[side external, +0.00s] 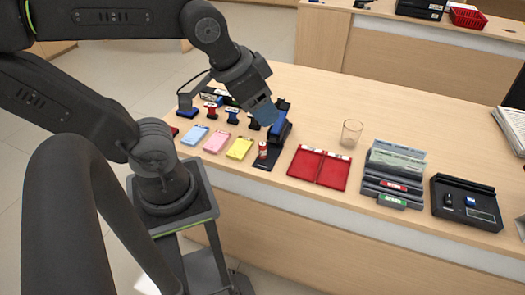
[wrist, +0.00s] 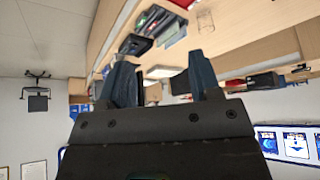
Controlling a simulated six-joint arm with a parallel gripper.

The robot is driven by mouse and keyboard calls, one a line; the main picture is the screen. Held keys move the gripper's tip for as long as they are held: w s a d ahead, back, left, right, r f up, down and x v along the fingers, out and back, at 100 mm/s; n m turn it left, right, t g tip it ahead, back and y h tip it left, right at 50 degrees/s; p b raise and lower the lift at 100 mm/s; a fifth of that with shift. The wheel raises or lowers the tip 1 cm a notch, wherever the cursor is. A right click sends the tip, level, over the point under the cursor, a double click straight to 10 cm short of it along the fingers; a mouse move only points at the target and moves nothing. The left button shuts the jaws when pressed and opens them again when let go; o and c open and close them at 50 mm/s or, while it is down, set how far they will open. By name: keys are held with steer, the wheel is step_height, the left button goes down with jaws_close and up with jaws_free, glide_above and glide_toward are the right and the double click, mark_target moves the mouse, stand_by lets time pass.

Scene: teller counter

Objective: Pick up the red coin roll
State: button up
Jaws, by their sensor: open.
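A small red coin roll with white bands (side external: 262,150) stands upright on a dark pad on the counter (side external: 300,91) in the side external view. The roll does not show in the wrist view.
Blue, pink and yellow pads (side external: 216,142) lie left of the roll, with several stamps behind. A red tray (side external: 319,167), a clear glass (side external: 351,133), a grey rack (side external: 393,178) and a black tray (side external: 466,203) stand to the right. The counter's back middle is clear.

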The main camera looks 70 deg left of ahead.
steer(key=m+g, duration=0.6)
steer(key=m, duration=1.2)
glide_above(263, 144)
step_height(263, 144, down, 19)
step_height(263, 144, down, 8)
steer(key=shift+w+f, duration=0.15)
steer(key=shift+f, duration=2.85)
steer(key=shift+c, duration=0.3)
jaws_close()
